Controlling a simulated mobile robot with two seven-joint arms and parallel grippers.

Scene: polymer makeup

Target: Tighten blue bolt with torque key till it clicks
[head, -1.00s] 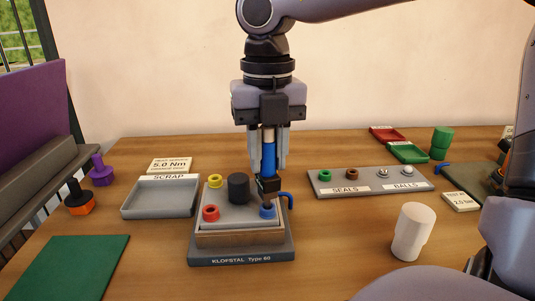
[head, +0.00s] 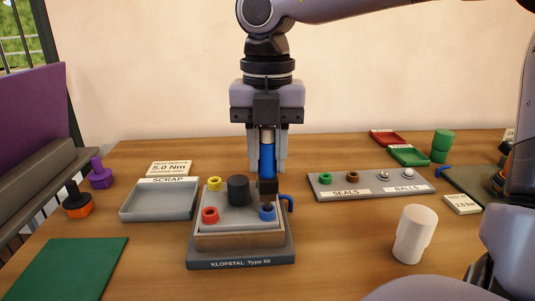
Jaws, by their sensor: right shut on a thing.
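My right gripper (head: 267,150) points straight down and is shut on the torque key (head: 267,160), which has a blue handle and a dark head. The key stands upright over the blue bolt (head: 267,213) at the front right of the grey Klopstal block (head: 240,264). The lower end of the key is at the bolt's top; whether it is fully seated I cannot tell. A red bolt (head: 210,215), a yellow bolt (head: 214,184) and a black cylinder (head: 238,190) share the block. My left gripper is not in view.
The scrap tray (head: 160,214) is to the left, the seals and balls rack (head: 340,194) to the right. A white cup (head: 414,235) stands at front right. A 5.0 Nm card (head: 169,168) lies behind the tray.

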